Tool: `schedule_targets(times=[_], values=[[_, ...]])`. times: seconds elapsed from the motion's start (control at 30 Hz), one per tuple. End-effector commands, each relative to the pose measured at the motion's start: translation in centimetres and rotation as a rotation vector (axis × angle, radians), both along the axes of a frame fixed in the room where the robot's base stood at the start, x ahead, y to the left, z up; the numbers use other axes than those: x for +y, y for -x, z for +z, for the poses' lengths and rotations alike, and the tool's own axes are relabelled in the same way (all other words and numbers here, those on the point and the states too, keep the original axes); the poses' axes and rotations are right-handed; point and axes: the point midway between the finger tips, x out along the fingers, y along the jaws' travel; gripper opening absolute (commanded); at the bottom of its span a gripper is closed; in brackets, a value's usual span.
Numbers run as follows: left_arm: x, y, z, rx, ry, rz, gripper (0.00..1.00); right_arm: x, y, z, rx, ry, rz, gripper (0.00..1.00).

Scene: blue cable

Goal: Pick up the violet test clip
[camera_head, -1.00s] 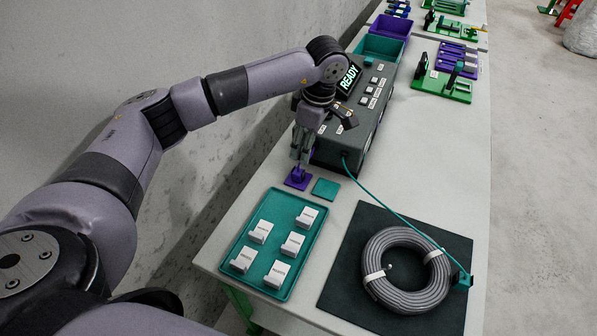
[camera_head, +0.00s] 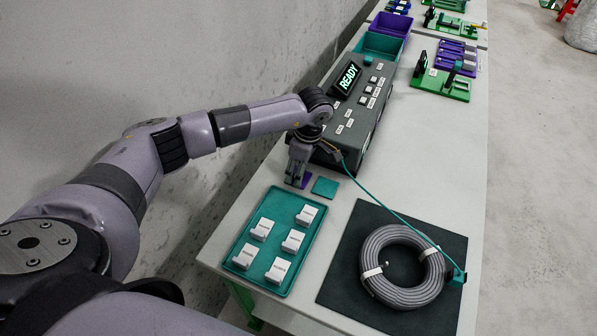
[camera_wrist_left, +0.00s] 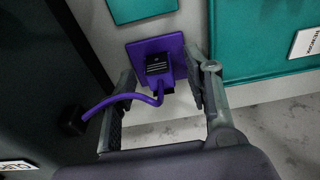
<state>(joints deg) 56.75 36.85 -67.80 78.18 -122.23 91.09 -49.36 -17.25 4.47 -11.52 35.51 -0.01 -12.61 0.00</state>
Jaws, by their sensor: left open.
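The violet test clip (camera_wrist_left: 158,66), with a dark ridged top, sits on a violet square pad (camera_wrist_left: 137,50) in the left wrist view. A violet lead (camera_wrist_left: 120,98) curves from it to the dark tester box. My left gripper (camera_wrist_left: 160,80) is open, with one finger on each side of the clip and gaps visible. In the head view the left gripper (camera_head: 298,179) is down over the violet pad (camera_head: 304,184) and hides most of the clip. My right gripper is not in view.
The tester box (camera_head: 345,115) with a READY screen stands just behind. A teal pad (camera_head: 325,187) and a teal tray (camera_head: 247,222) of white blocks lie close by. A coiled grey cable (camera_head: 402,265) rests on a dark mat, with a teal lead (camera_head: 395,213) running to its end.

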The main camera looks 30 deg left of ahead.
Motion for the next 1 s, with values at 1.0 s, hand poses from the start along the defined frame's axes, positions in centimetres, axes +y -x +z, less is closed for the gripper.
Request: schedule_targets(times=[1.0], values=[[0.0, -0.1, 1.1, -0.002, 0.002, 0.0, 0.11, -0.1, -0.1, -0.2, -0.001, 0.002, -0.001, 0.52]])
